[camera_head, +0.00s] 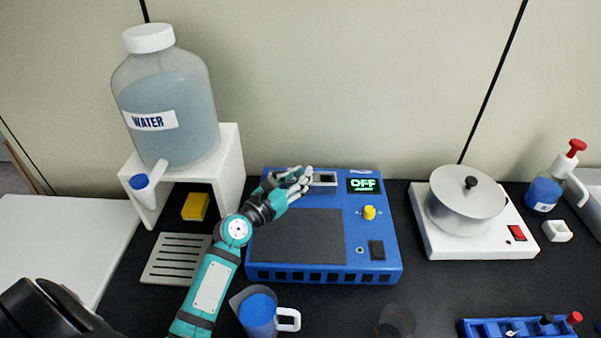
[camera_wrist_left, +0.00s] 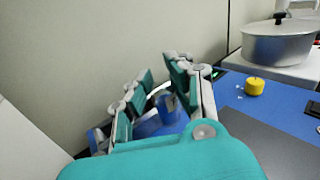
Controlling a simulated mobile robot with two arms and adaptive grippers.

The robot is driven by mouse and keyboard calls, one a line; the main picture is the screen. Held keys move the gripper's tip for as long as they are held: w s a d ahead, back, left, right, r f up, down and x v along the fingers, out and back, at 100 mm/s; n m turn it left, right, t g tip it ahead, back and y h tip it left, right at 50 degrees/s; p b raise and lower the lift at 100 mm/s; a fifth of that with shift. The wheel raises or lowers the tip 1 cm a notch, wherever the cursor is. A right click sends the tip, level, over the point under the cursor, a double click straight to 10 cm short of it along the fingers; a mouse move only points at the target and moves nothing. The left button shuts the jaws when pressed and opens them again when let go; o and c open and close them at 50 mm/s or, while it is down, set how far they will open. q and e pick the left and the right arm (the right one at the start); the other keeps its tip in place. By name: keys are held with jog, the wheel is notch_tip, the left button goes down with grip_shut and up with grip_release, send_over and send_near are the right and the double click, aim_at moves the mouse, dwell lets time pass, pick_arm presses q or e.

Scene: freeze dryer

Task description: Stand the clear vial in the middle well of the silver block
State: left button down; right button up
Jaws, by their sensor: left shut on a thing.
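My left gripper (camera_head: 302,179) reaches over the back of the blue device, its fingertips at the left side of a small silver block (camera_head: 326,178) with a dark recess. The gripper's fingers hide part of the block, so I cannot make out the middle well. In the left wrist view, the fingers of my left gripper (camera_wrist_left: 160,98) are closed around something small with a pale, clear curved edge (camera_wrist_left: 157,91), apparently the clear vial. Its lower end is hidden, and I cannot tell whether it touches the block. My right gripper is not in view.
The blue device (camera_head: 384,218) has a lit OFF display (camera_head: 364,185) and a yellow knob (camera_head: 369,213). A water bottle on a white stand (camera_head: 232,165) is left of it. A blue mug (camera_head: 258,313) stands in front; a pot (camera_head: 466,205) on a hotplate is right.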

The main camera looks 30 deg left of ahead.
aim_at(300, 172)
pick_arm(q)
jog(key=w+a, duration=0.1)
jog(key=w, duration=0.1)
jog(key=w+a, duration=0.1)
jog(key=w, duration=0.1)
jog(key=w+a+b, duration=0.1)
jog(key=w, duration=0.1)
jog(key=shift+w+f, duration=0.1)
jog(key=shift+f, duration=0.25)
notch_tip(300, 172, down, 3)
jog(key=shift+r+b, duration=0.1)
jog(key=shift+b, duration=0.65)
jog(key=shift+f, duration=0.35)
jog(key=shift+f, duration=0.2)
jog(key=c, duration=1.2)
grip_release()
